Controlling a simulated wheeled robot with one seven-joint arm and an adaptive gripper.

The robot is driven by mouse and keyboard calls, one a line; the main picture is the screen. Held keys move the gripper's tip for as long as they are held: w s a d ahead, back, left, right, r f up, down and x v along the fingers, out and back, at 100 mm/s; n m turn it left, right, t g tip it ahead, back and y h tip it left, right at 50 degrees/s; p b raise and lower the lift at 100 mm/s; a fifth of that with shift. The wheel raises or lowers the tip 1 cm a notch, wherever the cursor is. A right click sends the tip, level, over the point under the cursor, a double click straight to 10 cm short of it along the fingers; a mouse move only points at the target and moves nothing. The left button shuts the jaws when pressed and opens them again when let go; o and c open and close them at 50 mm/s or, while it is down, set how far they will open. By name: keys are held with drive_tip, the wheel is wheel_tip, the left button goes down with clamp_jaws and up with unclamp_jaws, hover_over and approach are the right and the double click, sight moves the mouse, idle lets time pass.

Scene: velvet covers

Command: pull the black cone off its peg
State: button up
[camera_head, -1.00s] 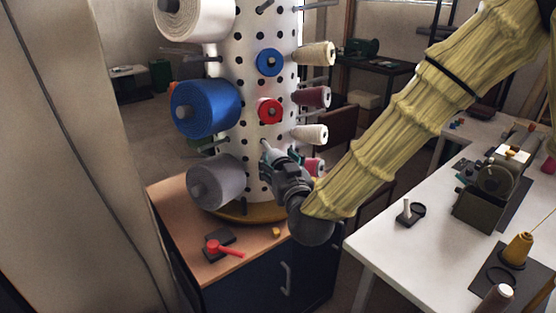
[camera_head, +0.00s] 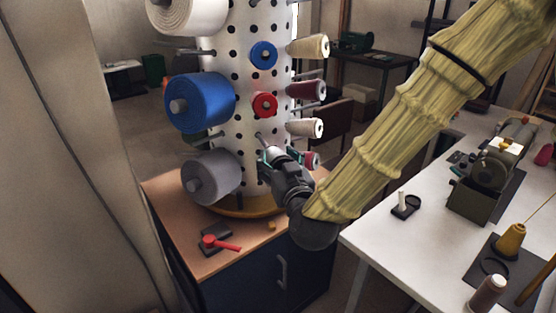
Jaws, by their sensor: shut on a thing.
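My gripper (camera_head: 269,156) has teal fingers at the lower front of the white perforated peg rack (camera_head: 247,85). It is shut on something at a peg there. The black cone does not show clearly; the jaws and wrist hide most of what is held. I cannot tell how much of the peg is still inside it. A bare peg tip (camera_head: 260,138) shows just above the fingers.
Close by on the rack are a grey cone (camera_head: 212,178), a large blue cone (camera_head: 202,102), a red spool (camera_head: 265,104) and a pale cone (camera_head: 305,128). The rack stands on a wooden-topped cabinet (camera_head: 190,240) with a red-handled tool (camera_head: 220,244). A white table (camera_head: 385,250) stands right.

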sight(277, 161)
drive_tip(key=shift+b+v, duration=0.4)
drive_tip(key=shift+v, duration=2.05)
drive_tip(key=shift+r, duration=0.15)
